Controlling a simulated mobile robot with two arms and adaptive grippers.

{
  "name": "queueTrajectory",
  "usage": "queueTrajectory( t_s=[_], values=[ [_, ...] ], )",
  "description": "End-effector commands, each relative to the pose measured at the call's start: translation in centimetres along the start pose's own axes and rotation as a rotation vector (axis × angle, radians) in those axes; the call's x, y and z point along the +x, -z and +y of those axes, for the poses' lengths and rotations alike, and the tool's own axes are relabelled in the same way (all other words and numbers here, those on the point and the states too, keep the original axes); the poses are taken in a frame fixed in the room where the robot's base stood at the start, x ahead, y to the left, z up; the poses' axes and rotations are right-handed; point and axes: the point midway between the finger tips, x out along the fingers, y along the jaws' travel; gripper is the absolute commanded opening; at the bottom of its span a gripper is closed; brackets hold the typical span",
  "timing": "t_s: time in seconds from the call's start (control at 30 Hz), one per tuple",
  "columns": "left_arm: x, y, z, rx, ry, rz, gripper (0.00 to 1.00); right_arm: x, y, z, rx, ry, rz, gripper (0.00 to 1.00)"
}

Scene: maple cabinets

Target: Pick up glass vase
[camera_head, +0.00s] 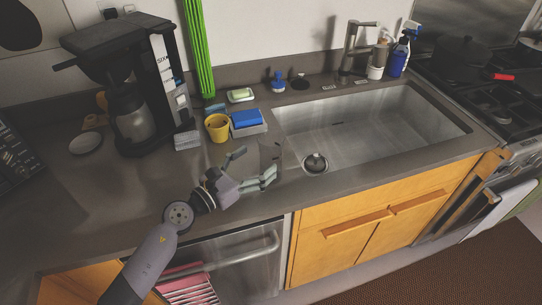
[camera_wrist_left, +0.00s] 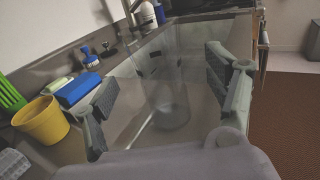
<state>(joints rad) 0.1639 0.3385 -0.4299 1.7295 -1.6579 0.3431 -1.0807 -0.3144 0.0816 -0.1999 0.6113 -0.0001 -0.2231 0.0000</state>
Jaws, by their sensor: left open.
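The glass vase (camera_head: 271,157) is clear and hard to make out. It stands on the counter at the left front corner of the sink in the head view. In the left wrist view the vase (camera_wrist_left: 171,112) shows as a tall see-through shape between the two fingers. My left gripper (camera_head: 253,167) is open, with its fingers spread toward the vase from the left. In the left wrist view my left gripper (camera_wrist_left: 166,95) has one finger on each side of the vase; whether either touches it I cannot tell. My right gripper is not in view.
A yellow cup (camera_head: 217,129) and a blue sponge (camera_head: 246,118) sit just behind the gripper. A coffee maker (camera_head: 131,87) stands at the left. The empty sink (camera_head: 375,126) lies to the right. The counter front at the left is clear.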

Motion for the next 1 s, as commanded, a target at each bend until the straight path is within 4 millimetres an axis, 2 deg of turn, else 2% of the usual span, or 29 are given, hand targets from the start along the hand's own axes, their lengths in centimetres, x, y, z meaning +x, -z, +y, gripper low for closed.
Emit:
queueTrajectory(
  t_s=[0.1,0.23,0.57,0.83,1.0],
  values=[
    [1.1,0.0,0.0,-0.001,0.000,0.000,0.78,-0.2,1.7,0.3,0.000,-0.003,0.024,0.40],
    [1.9,-0.2,0.1,-0.001,0.000,-0.001,0.78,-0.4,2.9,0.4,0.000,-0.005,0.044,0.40],
    [6.2,-0.4,0.5,-0.003,0.000,-0.001,0.78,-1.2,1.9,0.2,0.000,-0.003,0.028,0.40],
    [6.5,-0.3,0.5,-0.001,0.000,0.000,0.78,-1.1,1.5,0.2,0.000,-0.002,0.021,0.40],
    [6.4,-0.3,0.5,-0.001,0.000,0.000,0.68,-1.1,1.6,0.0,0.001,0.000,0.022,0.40]
  ],
)
